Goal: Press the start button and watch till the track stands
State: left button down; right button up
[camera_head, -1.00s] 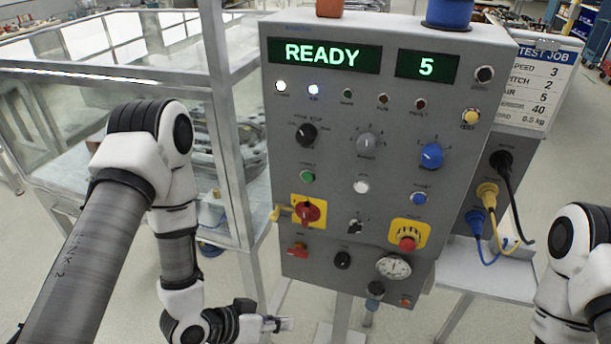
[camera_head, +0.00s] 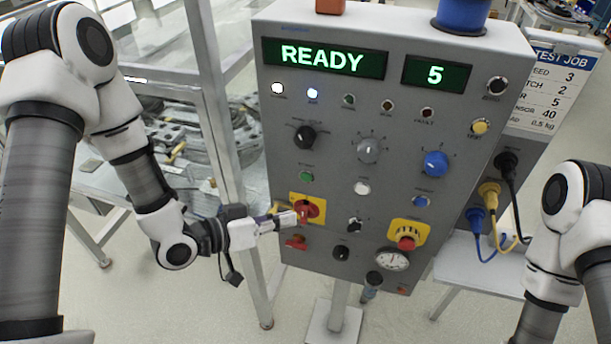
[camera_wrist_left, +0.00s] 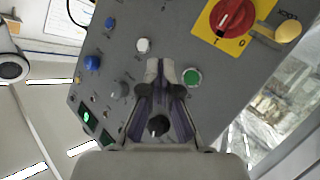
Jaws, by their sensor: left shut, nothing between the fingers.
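The grey control panel (camera_head: 335,130) fills the middle of the head view. Its green button (camera_head: 306,176) sits on the left side, above the red rotary switch (camera_head: 313,209) on a yellow plate. My left gripper (camera_head: 296,217) is shut and empty. In the head view its tips overlap the left part of the red switch, below the green button; contact cannot be told. In the left wrist view the shut fingers (camera_wrist_left: 165,68) point between the white button (camera_wrist_left: 143,45) and the green button (camera_wrist_left: 192,77). The display (camera_head: 323,58) reads READY, the other (camera_head: 435,73) 5. My right gripper is out of view.
A red mushroom button (camera_head: 407,242) on yellow and a gauge (camera_head: 392,260) sit low on the panel. Cables plug into the panel's right side (camera_head: 490,195). A framed enclosure (camera_head: 215,100) with grey parts inside stands at left. A TEST JOB card (camera_head: 552,85) hangs at right.

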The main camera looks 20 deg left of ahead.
aim_at(306, 177)
pick_arm(q)
jog(key=shift+w+d, duration=0.2)
jog(key=shift+w, duration=3.9)
jog(key=shift+w, duration=0.1)
jog(key=shift+w, duration=0.35)
